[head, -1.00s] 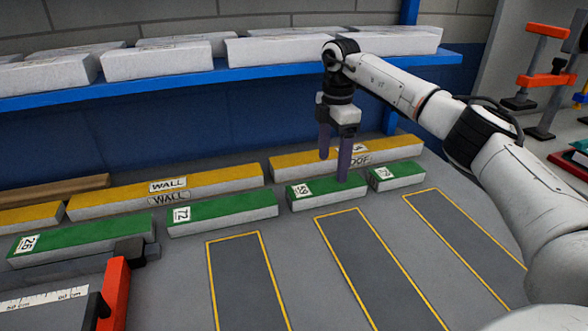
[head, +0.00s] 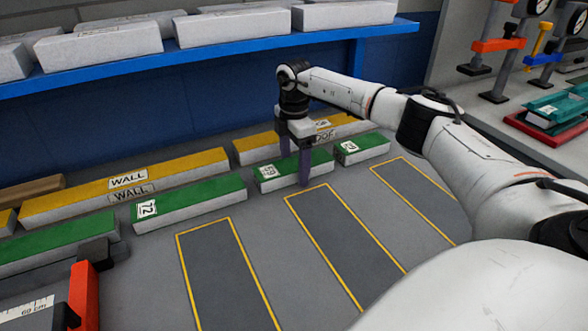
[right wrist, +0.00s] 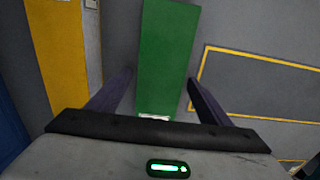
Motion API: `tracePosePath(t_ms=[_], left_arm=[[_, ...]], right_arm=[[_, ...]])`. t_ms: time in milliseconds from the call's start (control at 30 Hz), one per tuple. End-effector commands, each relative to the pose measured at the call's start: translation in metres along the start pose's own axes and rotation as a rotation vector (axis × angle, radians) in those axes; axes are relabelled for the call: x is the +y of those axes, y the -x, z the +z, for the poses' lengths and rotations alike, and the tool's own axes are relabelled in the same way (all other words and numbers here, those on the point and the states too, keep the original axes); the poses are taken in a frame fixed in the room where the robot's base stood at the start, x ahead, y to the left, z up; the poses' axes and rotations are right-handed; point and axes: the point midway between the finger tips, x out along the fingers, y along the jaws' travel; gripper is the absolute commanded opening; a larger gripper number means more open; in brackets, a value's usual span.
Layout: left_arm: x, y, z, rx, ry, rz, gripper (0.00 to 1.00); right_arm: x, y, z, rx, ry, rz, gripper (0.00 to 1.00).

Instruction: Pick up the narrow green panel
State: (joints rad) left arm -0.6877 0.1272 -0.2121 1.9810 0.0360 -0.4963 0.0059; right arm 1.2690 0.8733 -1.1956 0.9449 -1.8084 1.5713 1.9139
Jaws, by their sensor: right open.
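Several green-topped panels lie in a row on the grey table. My right gripper (head: 295,168) points down at the short green panel labelled 59 (head: 268,182). Its jaws are open, one dark finger on the far side of the panel and one on the near side. In the right wrist view, this green panel (right wrist: 165,55) runs between the two spread fingers, with gaps beside it. A shorter green panel (head: 362,149) lies to its right, and a longer one labelled 72 (head: 190,202) to its left. My left gripper is out of view.
Yellow-topped panels (head: 85,193) lie close behind the green row. A blue shelf (head: 200,59) with white blocks stands above. Yellow-outlined dark areas (head: 225,275) in front are empty. A red and black tool (head: 84,295) is at front left. Clamps (head: 497,45) stand at right.

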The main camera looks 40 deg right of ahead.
Motion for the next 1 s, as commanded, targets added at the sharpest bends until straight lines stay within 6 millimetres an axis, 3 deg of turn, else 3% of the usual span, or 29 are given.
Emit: tracePosePath(t_ms=[233,500,767,1000], left_arm=[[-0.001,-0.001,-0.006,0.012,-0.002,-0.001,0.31],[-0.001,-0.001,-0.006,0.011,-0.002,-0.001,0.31],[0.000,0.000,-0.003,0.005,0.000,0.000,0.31],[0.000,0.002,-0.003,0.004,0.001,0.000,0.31]], right_arm=[[0.000,-0.002,0.000,0.000,0.000,0.001,0.73],[0.000,-0.001,0.000,0.000,0.001,0.001,0.27],[0.001,0.002,0.000,0.001,0.000,0.002,0.26],[0.002,0.040,-0.001,0.002,0.000,0.006,0.26]])
